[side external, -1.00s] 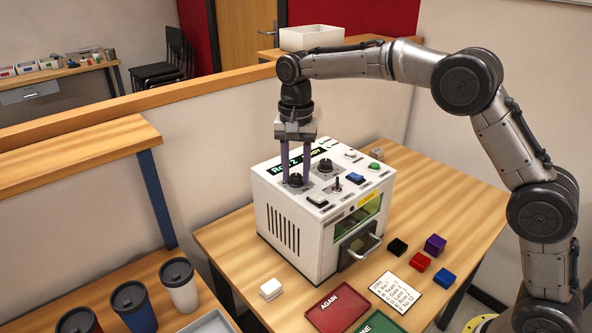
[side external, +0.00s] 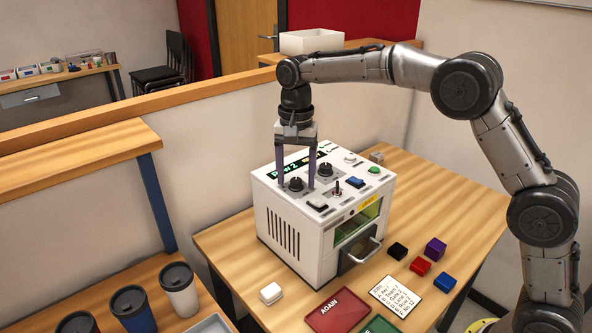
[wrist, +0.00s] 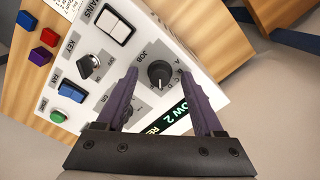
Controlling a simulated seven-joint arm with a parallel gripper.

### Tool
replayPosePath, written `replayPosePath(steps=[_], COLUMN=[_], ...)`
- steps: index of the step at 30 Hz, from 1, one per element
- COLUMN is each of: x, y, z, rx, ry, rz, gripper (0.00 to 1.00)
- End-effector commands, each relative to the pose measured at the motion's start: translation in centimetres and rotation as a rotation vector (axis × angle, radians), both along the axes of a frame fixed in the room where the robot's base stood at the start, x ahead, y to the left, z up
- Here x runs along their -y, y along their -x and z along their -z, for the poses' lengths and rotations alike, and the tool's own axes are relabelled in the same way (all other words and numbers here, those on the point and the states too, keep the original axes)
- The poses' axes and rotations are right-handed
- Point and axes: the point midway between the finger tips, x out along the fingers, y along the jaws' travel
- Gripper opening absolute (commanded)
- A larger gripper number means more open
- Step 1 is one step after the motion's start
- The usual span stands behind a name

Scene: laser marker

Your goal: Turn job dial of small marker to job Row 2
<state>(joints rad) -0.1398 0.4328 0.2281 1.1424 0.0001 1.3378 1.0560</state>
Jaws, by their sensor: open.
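The small marker (side external: 283,222) is a white box machine standing on the wooden table. Its job dial (wrist: 160,73) is a black round knob marked JOB, with letters around it; it also shows on the machine's top at the left (side external: 296,184). The display (wrist: 170,122) reads ROW 2 in green, partly hidden by a finger. My gripper (wrist: 161,80) is open, with one purple finger on each side of the job dial and gaps between. In the side view my gripper (side external: 297,180) points straight down over the dial. The exact pointer direction is hard to read.
Colored blocks, a job card (side external: 397,296) and a red tray (side external: 338,310) lie in front.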

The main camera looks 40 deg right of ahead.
Motion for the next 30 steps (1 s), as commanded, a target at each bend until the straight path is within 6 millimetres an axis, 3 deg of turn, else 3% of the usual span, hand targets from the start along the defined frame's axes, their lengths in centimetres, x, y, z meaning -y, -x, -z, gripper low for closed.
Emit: replayPosePath(steps=[5,21,30], x=[0.0,0.0,0.0], y=[-0.1,-0.1,0.0], z=[-1.2,-11.7,-13.7], rx=[0.001,0.003,0.000], ry=[0.000,-0.001,0.000], rz=[0.000,0.000,0.000], gripper=[0.69,0.69,0.69])
